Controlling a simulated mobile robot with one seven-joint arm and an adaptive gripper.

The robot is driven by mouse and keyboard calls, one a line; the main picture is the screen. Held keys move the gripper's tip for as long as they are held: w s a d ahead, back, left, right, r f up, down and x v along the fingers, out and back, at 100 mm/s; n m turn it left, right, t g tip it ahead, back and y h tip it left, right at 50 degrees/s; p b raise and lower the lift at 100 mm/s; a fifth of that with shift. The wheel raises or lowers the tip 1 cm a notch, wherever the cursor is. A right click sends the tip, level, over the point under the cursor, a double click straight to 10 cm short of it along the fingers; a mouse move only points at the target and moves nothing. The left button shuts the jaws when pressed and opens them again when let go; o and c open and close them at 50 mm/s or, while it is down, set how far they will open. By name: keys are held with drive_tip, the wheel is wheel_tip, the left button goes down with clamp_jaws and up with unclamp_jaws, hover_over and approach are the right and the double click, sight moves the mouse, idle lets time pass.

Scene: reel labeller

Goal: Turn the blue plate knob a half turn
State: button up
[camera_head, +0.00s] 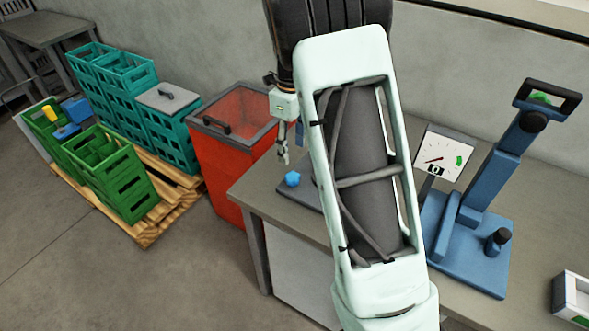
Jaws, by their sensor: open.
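The blue knob (292,179) sits on a dark grey plate (309,198) near the left end of the workbench. My gripper (284,158) hangs just above the knob, pointing down, and looks apart from it. Its jaws are open and nothing shows between them. My pale green arm crosses the middle of the view and hides the right part of the plate.
On the grey workbench (525,235) stand a dial gauge (443,153), a blue stand (490,185) and a white box (572,298). A red bin (220,165) stands left of the bench. Green and teal crates fill a wooden pallet (165,215); floor is clear in front.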

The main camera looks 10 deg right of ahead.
sight(292, 176)
wheel_tip(292, 176, down, 10)
drive_tip(key=shift+f, duration=0.1)
idle(0.4)
drive_tip(key=c, duration=1.1)
